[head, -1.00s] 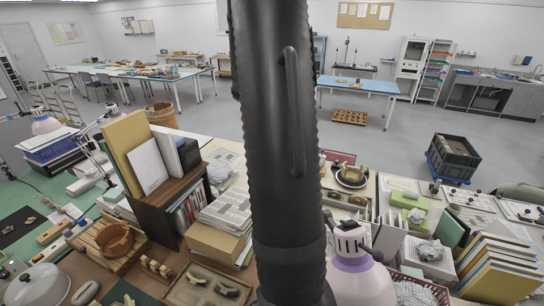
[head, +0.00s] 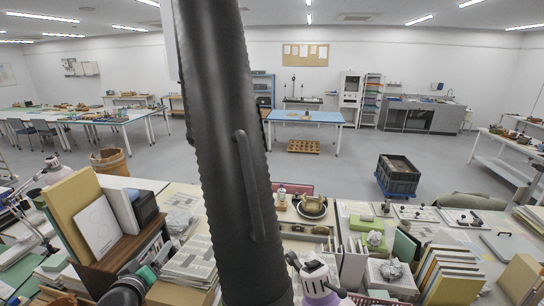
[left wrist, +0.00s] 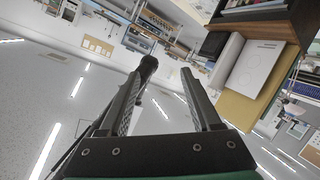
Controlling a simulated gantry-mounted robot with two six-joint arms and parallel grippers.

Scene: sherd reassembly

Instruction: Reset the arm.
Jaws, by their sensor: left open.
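My left gripper shows in the left wrist view (left wrist: 168,72) with its two dark fingers spread apart and nothing between them. In the head view, a black and green part of my left arm shows low at the left, in front of the crowded bench; its fingertips cannot be made out there. The large dark limb down the middle of the head view is part of my own body and hides some of the bench. My right gripper is not in view.
Upright boards (head: 98,226) stand on a wooden shelf box at the left of the bench. A paper stack (head: 188,262), a dark plate with a pot (head: 312,205) and a row of folders (head: 450,275) crowd the bench. A black crate (head: 398,174) stands on the floor beyond.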

